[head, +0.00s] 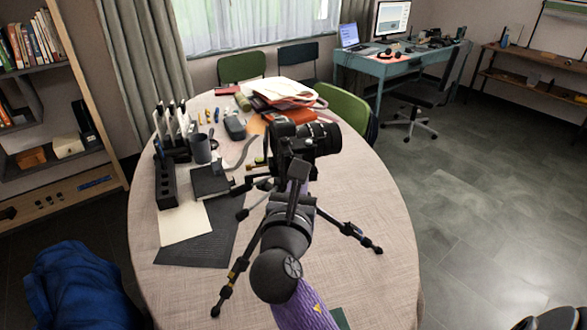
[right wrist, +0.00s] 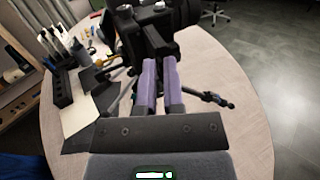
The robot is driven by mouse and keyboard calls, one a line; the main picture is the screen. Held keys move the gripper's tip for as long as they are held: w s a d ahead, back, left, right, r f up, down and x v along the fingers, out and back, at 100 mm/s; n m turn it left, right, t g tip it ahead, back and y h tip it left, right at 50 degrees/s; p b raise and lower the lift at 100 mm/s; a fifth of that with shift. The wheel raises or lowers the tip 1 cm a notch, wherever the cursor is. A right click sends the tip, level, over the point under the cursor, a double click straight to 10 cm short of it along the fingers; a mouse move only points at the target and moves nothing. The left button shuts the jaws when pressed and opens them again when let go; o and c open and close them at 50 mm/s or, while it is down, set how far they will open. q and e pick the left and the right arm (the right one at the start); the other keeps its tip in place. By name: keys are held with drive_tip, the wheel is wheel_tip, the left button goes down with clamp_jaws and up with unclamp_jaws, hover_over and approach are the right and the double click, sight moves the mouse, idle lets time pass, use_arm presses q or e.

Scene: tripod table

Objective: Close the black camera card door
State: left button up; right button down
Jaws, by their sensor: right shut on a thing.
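A black camera (head: 300,138) sits on a small black tripod (head: 352,232) standing on the round table, its lens pointing right. My right gripper (head: 298,178) reaches in from the bottom, up against the back side of the camera. In the right wrist view its two purple fingers (right wrist: 160,65) are close together on a dark part (right wrist: 152,38) at the camera. I cannot tell clearly whether that part is the card door, as the gripper and shadow hide the door's outline. The camera also shows at the top of the right wrist view (right wrist: 170,14). My left gripper is out of view.
The round table (head: 375,190) is clear to the right of the tripod. Papers (head: 284,92) lie at the back. A green chair (head: 343,103) stands behind.

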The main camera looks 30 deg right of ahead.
use_arm(q)
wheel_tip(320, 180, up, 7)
drive_tip(key=p, duration=0.6)
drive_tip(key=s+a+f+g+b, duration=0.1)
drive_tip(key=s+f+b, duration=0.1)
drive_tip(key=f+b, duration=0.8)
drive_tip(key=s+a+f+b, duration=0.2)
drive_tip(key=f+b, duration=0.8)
drive_tip(key=b, duration=0.1)
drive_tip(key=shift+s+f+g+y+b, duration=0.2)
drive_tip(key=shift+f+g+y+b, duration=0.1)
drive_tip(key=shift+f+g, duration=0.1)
use_arm(e)
drive_tip(key=w+d+n+y, duration=0.1)
drive_tip(key=d+n+y, duration=0.4)
drive_tip(key=n+y, duration=0.4)
drive_tip(key=w+d+n+g+y, duration=0.1)
drive_tip(key=d+n+y, duration=0.3)
drive_tip(key=n+y, duration=0.5)
drive_tip(key=w+y, duration=0.1)
drive_tip(key=y, duration=0.7)
drive_tip(key=shift+w+d+n+g, duration=0.15)
drive_tip(key=shift+d+n+g, duration=0.15)
drive_tip(key=shift+d, duration=0.05)
